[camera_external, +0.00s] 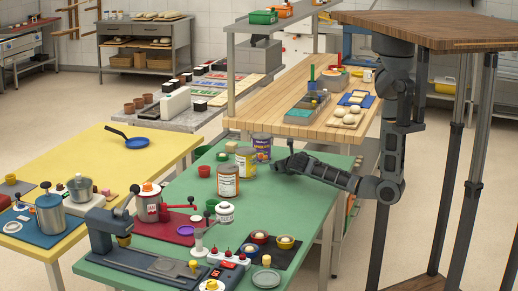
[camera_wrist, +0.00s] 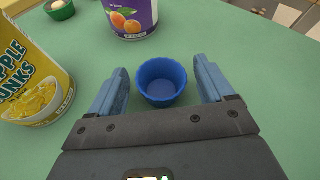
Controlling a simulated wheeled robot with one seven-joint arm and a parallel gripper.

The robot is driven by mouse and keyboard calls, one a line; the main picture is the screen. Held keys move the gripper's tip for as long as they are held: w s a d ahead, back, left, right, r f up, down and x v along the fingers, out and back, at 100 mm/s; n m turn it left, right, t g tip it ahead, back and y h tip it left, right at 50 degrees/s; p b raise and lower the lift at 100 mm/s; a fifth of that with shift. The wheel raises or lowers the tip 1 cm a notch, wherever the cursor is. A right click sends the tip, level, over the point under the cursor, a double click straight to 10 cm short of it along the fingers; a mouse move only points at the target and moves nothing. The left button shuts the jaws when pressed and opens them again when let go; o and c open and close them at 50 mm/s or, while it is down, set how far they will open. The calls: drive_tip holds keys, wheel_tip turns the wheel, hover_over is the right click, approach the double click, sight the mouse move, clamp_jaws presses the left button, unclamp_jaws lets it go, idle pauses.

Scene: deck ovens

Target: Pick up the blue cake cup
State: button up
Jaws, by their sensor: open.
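The blue cake cup (camera_wrist: 162,88) is a small, empty, fluted cup standing upright on the green table. In the wrist view it sits between the two blue fingers of my gripper (camera_wrist: 164,80), with a gap visible on each side. My gripper is open and holds nothing. In the external view my gripper (camera_external: 284,164) is low over the green table (camera_external: 190,185), right of the cans; the blue cake cup cannot be made out there.
A yellow pineapple can (camera_wrist: 35,85) stands close left of my gripper, and a purple fruit can (camera_wrist: 131,18) stands beyond the cup. A green cup (camera_wrist: 60,9) is at the far left. An orange-labelled can (camera_external: 228,182) stands nearer the external camera. Table right of the cup is clear.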

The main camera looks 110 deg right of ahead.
drive_tip(key=shift+s+d+f, duration=0.1)
drive_tip(key=shift+d+f, duration=0.2)
drive_tip(key=shift+d, duration=0.35)
drive_tip(key=shift+c, duration=0.3)
drive_tip(key=c, duration=1)
drive_tip(key=shift+o, duration=0.2)
drive_tip(key=shift+r, duration=0.15)
